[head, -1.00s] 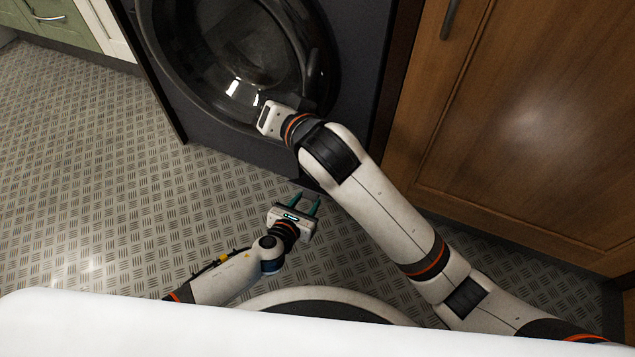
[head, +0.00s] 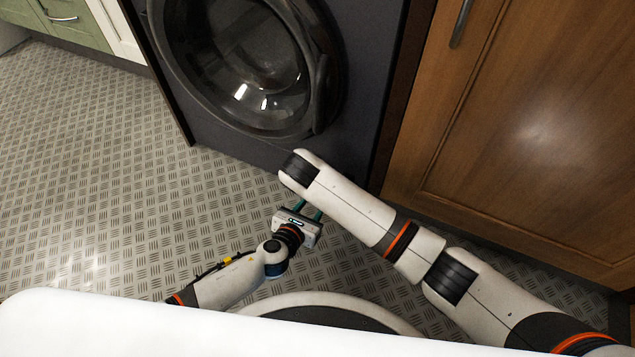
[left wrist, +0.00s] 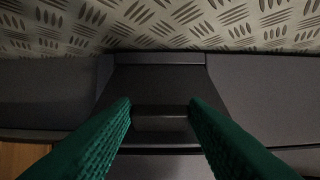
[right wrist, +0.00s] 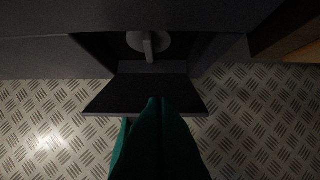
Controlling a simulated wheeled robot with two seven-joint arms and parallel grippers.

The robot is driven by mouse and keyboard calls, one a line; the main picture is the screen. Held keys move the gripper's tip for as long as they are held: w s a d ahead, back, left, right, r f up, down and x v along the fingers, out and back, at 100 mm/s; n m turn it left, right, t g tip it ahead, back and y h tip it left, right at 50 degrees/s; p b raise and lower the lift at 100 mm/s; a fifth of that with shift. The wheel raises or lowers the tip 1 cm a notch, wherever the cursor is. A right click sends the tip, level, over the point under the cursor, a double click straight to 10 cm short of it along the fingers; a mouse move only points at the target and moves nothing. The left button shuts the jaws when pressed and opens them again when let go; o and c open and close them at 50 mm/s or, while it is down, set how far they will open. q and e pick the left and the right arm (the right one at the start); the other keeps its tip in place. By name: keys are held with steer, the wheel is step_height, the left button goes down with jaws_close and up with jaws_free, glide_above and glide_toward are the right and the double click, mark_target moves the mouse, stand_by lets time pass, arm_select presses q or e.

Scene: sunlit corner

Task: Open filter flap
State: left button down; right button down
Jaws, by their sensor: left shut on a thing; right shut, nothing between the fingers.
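The dark filter flap (right wrist: 130,95) is folded down at the machine's foot in the right wrist view, with an open recess behind it. A pale grey filter knob (right wrist: 148,45) shows in that recess. In the left wrist view the flap (left wrist: 150,78) lies between the green fingers of my left gripper (left wrist: 160,112), which is shut on it. My left gripper (head: 309,208) reaches toward the machine's foot in the head view. My right gripper (right wrist: 153,101) is shut and empty, its tips over the flap's outer edge. My right arm hides the flap and right gripper in the head view.
The dark washing machine (head: 230,135) has its round glass door (head: 245,65) shut. A wooden cabinet (head: 530,130) stands close on the right. The patterned metal floor (head: 90,170) is clear on the left.

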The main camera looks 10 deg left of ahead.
steer(key=shift+x, duration=1.7)
arm_select(q)
steer(key=shift+f, duration=0.1)
arm_select(e)
steer(key=shift+s+a+f, duration=0.2)
steer(key=shift+s+f, duration=0.4)
steer(key=shift+s, duration=0.05)
arm_select(q)
steer(key=shift+w+d, duration=0.1)
steer(key=shift+w, duration=0.05)
arm_select(e)
steer(key=shift+s+f, duration=0.1)
arm_select(q)
steer(key=c, duration=0.8)
jaws_free()
steer(key=shift+r, duration=0.2)
steer(key=shift+w, duration=0.1)
